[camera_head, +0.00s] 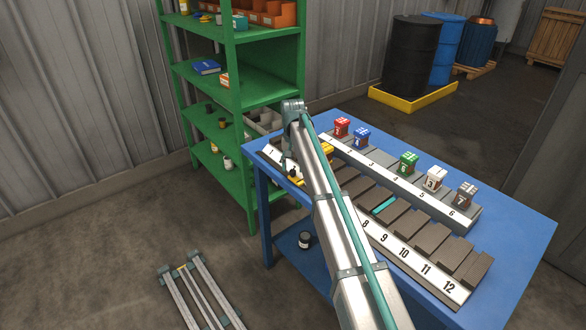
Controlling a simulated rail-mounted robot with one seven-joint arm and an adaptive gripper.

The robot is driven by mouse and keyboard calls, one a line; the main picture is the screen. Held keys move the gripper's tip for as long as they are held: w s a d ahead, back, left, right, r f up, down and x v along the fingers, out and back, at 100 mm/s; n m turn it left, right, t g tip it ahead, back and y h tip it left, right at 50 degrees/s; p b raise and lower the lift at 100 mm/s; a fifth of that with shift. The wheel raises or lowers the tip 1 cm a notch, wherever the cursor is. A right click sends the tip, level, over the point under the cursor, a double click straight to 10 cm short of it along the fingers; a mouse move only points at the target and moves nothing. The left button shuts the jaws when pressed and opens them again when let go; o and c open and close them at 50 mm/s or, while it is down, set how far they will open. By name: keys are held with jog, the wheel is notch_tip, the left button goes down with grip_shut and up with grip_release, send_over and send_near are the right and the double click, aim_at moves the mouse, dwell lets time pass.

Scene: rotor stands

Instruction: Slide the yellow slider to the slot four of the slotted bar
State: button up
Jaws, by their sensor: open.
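The front slotted bar (426,268) runs diagonally along the near side of the blue table, with dark slats and a white strip of numbers; 8 to 12 are readable at its right end. My arm covers its middle numbers, including the area of slot four. My gripper (291,170) is open, low over the left end of this bar. A small yellow piece (296,181) shows right at the fingertips; I cannot tell whether they touch it or whether it is the slider. A yellow block (327,149) shows partly behind my arm.
A shorter back bar (396,179) numbered 1 to 6 carries red (342,127), blue (361,137), green (408,163), white (434,178) and brown-grey (466,194) blocks. A teal patch (385,204) lies among the front slats. A green shelf (238,110) stands close at left.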

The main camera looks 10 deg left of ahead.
aim_at(293, 171)
notch_tip(293, 171, up, 11)
jog(key=shift+f, duration=0.2)
dwell(0.4)
